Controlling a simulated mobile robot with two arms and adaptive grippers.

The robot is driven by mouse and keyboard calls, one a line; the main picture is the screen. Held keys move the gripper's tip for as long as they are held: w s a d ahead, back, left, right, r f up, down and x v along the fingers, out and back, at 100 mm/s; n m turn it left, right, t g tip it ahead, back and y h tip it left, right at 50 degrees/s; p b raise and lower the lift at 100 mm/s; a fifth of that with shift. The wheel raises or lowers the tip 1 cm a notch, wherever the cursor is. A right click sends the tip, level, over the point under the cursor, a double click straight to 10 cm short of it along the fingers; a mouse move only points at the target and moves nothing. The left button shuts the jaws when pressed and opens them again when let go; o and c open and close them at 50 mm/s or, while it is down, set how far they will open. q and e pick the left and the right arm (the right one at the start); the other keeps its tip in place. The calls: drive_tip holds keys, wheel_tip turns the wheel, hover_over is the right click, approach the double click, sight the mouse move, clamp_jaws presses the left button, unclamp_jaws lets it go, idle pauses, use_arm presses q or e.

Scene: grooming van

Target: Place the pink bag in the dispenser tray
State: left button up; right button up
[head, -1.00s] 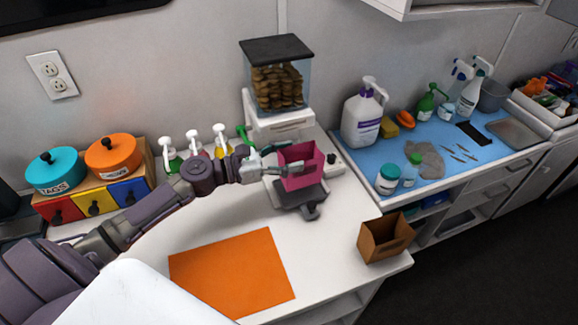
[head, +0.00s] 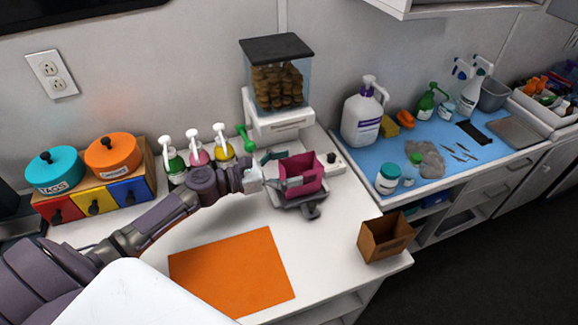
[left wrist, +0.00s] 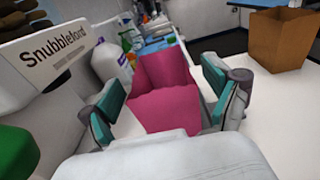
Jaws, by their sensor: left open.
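The pink bag (head: 302,176) stands upright on the dark grey dispenser tray (head: 311,210), below the treat dispenser (head: 277,85). Its open top faces up. My left gripper (head: 281,170) is at the bag's left side with its fingers spread. In the left wrist view the pink bag (left wrist: 170,97) sits between the two teal finger pads of my left gripper (left wrist: 165,105), and a gap shows between the bag and at least the right pad. The bag hides most of the tray. My right gripper is in neither view.
An orange mat (head: 232,272) lies at the counter's front. A brown bag (head: 385,238) stands near the right edge. Pump bottles (head: 197,150) and a drawer box with tins (head: 100,190) stand at left. A green scoop-like handle (head: 245,138) is close to my gripper.

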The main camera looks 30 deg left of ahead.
use_arm(q)
drive_tip(key=shift+r, duration=0.15)
drive_tip(key=b+v, duration=0.2)
drive_tip(key=v, duration=1)
drive_tip(key=shift+b, duration=0.4)
